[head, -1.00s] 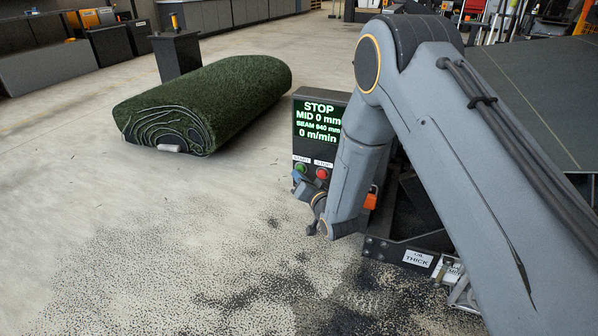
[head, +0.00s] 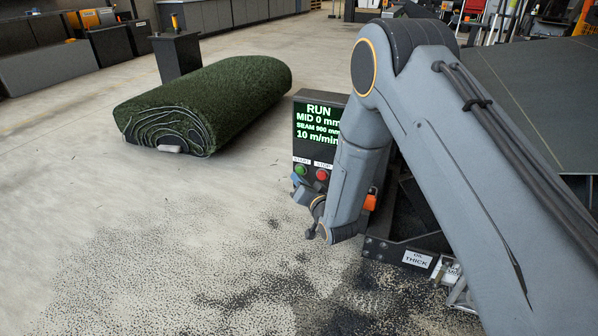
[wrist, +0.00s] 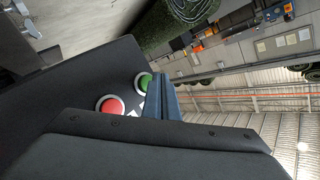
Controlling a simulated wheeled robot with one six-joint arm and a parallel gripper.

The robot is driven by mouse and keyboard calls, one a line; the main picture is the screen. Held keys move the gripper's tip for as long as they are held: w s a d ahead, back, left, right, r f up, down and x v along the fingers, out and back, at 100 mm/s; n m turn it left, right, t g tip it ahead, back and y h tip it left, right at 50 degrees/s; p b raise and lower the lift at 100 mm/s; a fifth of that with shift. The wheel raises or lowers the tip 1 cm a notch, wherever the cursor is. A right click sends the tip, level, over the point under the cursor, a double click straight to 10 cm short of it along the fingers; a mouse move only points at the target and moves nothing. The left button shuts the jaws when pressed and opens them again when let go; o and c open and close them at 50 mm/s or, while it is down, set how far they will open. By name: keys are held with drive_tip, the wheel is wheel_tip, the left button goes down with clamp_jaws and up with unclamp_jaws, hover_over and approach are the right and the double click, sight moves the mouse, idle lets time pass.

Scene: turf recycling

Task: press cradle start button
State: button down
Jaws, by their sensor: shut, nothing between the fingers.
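The control box (head: 298,150) stands in front of my arm in the head view. Its screen (head: 317,122) reads RUN, MID 0 mm, a seam line of about 900 mm and 10 m/min in green. Below it are the green start button (head: 300,170) and the red stop button (head: 322,174). My gripper (head: 296,180) is shut and empty, just below the start button. In the wrist view, the blue fingers (wrist: 160,77) lie beside the green button (wrist: 144,82) and partly cover it. I cannot tell if they touch it. The red button (wrist: 110,105) is clear of the fingers.
A large green turf roll (head: 215,95) lies on the floor left of the box. A dark pedestal (head: 176,56) stands behind it. A plate marked THICK (head: 417,258) is low on the machine at right. The speckled floor at front left is free.

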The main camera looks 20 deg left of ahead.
drive_tip(key=s+p, duration=0.3)
drive_tip(key=s, duration=0.3)
drive_tip(key=shift+a, duration=0.2)
idle(0.4)
idle(0.5)
drive_tip(key=s+d+r+n+g+h, duration=0.1)
drive_tip(key=s+d+r+g+h, duration=0.15)
drive_tip(key=d+r, duration=0.3)
drive_tip(key=s+d+r+n+g+h, duration=0.1)
drive_tip(key=s+d+r+g+h, duration=0.15)
drive_tip(key=d+r, duration=0.3)
drive_tip(key=s+d+r+n+g+h, duration=0.1)
drive_tip(key=s+d+r+g+h, duration=0.1)
drive_tip(key=s+d+r, duration=0.5)
drive_tip(key=s+d+g+h+p, duration=0.1)
drive_tip(key=s+d+g, duration=0.3)
drive_tip(key=s, duration=0.7)
drive_tip(key=s+d+r+n+g+h, duration=0.15)
drive_tip(key=s+d+r, duration=0.25)
drive_tip(key=s+d, duration=0.45)
drive_tip(key=d+r+m+p, duration=0.2)
drive_tip(key=d+r+p, duration=0.4)
drive_tip(key=p, duration=0.5)
drive_tip(key=s+d+r+m+h+p, duration=0.1)
drive_tip(key=d+r+m+p, duration=0.2)
drive_tip(key=d+r+p, duration=0.4)
wheel_tip(320, 180, up, 4)
drive_tip(key=p, duration=0.5)
drive_tip(key=shift+s, duration=0.25)
